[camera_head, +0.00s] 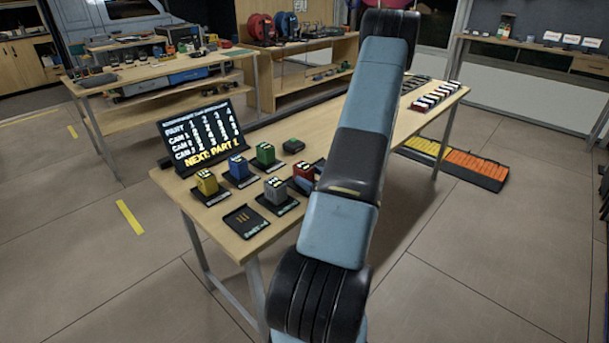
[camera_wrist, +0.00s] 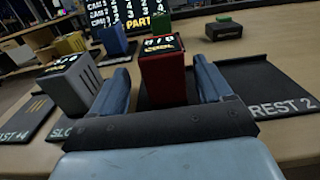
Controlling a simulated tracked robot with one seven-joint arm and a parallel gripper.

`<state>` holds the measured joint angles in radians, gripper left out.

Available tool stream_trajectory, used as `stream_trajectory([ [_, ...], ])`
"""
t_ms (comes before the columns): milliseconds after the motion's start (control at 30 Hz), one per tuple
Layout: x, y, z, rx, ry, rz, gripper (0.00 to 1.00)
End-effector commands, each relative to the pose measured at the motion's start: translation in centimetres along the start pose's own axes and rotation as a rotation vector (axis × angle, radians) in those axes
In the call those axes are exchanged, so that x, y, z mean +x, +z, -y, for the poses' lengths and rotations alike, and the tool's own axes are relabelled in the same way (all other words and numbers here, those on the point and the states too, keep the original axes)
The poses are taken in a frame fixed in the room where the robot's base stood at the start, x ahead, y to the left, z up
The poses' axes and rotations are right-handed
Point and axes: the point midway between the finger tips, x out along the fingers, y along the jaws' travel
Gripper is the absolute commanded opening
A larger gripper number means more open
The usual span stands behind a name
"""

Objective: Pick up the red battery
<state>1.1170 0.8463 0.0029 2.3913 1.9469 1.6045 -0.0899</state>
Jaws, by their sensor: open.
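The red battery (camera_wrist: 164,80), a red block with a dark labelled top, stands upright on a dark pad in the wrist view. My gripper (camera_wrist: 162,75) is open, with one blue finger on each side of the battery. A gap shows on the right side; whether the left finger touches it I cannot tell. In the head view the red battery (camera_head: 302,172) is partly hidden behind my arm, and the fingers are mostly hidden there.
A grey battery (camera_wrist: 68,82) stands close left of my left finger. Blue (camera_head: 238,168), yellow (camera_head: 206,184) and green (camera_head: 265,154) batteries stand nearby. A dark screen (camera_head: 200,135) stands behind them. An empty pad marked REST 2 (camera_wrist: 265,85) lies to the right.

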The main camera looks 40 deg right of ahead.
Motion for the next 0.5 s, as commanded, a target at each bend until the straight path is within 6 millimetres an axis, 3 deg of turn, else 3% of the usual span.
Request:
stream_trajectory([
  [267, 1.3, 0.2, 0.1, -0.001, 0.000, 0.000, 0.79],
  [500, 4.3, 0.7, 0.4, -0.002, 0.001, 0.000, 0.79],
])
